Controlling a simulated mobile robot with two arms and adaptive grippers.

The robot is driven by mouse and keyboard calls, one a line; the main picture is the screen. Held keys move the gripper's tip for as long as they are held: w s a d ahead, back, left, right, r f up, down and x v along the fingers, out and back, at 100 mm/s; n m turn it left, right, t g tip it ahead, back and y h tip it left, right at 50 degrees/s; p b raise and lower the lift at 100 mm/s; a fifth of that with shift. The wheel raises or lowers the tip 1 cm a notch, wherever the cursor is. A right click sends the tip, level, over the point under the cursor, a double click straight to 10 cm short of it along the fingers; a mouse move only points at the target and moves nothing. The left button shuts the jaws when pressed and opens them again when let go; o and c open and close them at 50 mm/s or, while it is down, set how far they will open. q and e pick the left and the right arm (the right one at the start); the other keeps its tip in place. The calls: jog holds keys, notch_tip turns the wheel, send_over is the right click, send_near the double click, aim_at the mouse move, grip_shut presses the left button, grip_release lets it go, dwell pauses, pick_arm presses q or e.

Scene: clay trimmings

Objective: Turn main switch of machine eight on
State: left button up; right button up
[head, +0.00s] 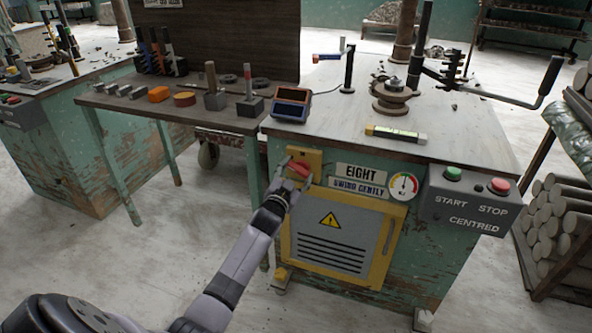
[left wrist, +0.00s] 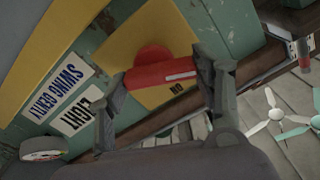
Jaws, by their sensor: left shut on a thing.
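The main switch of machine eight is a red rotary handle (head: 301,168) on a yellow plate (head: 316,156), at the upper left of the machine's front. My left gripper (head: 295,178) is at the handle. In the left wrist view, the red handle (left wrist: 160,76) with a white line lies between the fingertips of my left gripper (left wrist: 166,88), one at each end. The gripper is shut on it. My right gripper is not in view.
An EIGHT label (head: 361,172), a gauge (head: 403,187) and a grey START/STOP box (head: 465,204) are right of the switch. A yellow-framed vented door (head: 340,235) is below. A side bench (head: 190,108) with tools adjoins the machine on the left.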

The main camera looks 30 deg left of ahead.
pick_arm(q)
jog(key=m, duration=0.3)
jog(key=shift+d, duration=0.1)
jog(key=shift+m+p, duration=0.3)
jog(key=shift+m, duration=1.5)
jog(key=m, duration=0.3)
jog(key=shift+d, duration=0.15)
jog(key=shift+m, duration=1.2)
jog(key=shift+m+b, duration=0.3)
jog(key=shift+m, duration=0.2)
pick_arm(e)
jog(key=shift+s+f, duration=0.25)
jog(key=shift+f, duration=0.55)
pick_arm(q)
jog(key=shift+d, duration=0.1)
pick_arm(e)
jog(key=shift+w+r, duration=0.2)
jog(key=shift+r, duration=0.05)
pick_arm(q)
jog(key=o, duration=1.2)
jog(key=shift+c, duration=0.2)
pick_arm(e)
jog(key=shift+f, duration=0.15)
